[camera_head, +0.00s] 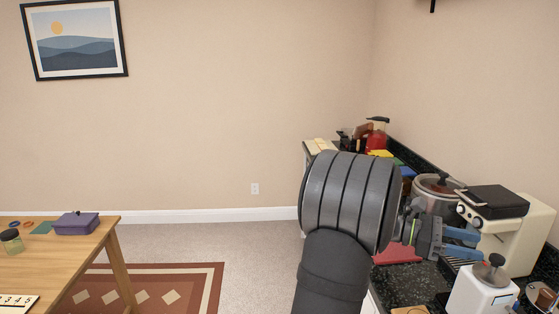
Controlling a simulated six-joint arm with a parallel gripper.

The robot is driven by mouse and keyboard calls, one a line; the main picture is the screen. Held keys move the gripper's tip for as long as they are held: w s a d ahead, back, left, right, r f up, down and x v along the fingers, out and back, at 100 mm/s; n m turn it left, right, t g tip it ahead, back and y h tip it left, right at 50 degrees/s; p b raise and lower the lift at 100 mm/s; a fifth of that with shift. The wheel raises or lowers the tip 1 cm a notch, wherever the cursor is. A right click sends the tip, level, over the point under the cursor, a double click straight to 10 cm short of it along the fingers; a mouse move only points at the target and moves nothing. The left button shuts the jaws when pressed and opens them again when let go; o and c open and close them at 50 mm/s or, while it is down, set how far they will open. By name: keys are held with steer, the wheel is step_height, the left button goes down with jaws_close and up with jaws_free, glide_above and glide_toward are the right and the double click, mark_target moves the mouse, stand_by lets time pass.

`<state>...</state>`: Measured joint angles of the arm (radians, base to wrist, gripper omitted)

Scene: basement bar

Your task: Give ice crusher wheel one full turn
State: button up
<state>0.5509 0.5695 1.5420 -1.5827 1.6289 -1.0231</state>
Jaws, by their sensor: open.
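A white box-shaped appliance (483,291) with a grey knob on top stands at the lower right on the dark counter; it may be the ice crusher. A dark round part (545,298) shows beside it at the right edge, cut off by the frame; I cannot tell whether it is the crusher's wheel. My gripper (477,246) is over the counter, behind the white appliance and apart from it. Its two blue-grey fingers point right, are spread and hold nothing visible. My arm's thick grey joint hides part of the counter.
A cream coffee machine (515,235) with a black top stands right of my gripper. A slow cooker (437,188) and a red appliance (376,138) stand farther back. A red mat (397,254) lies beside my gripper. A wooden table (60,262) with a purple box (75,223) is at left.

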steer(key=w+a+f+n+t+h, duration=0.2)
steer(key=w+a+f+n+t, duration=0.1)
steer(key=a+f+n+t, duration=0.25)
steer(key=t, duration=0.1)
glide_toward(498, 257)
steer(key=shift+m, duration=0.35)
steer(key=x, duration=1)
steer(key=shift+f, duration=0.2)
steer(key=c, duration=1)
steer(key=shift+o, duration=0.2)
steer(key=shift+w, duration=0.1)
steer(key=m+g+y, duration=0.1)
steer(key=m+g, duration=0.1)
steer(key=g, duration=0.1)
steer(key=m+g+y, duration=0.2)
steer(key=m+g, duration=0.1)
steer(key=g, duration=0.1)
steer(key=shift+d, duration=0.1)
steer(key=m+g+y, duration=0.5)
steer(key=shift+y, duration=0.4)
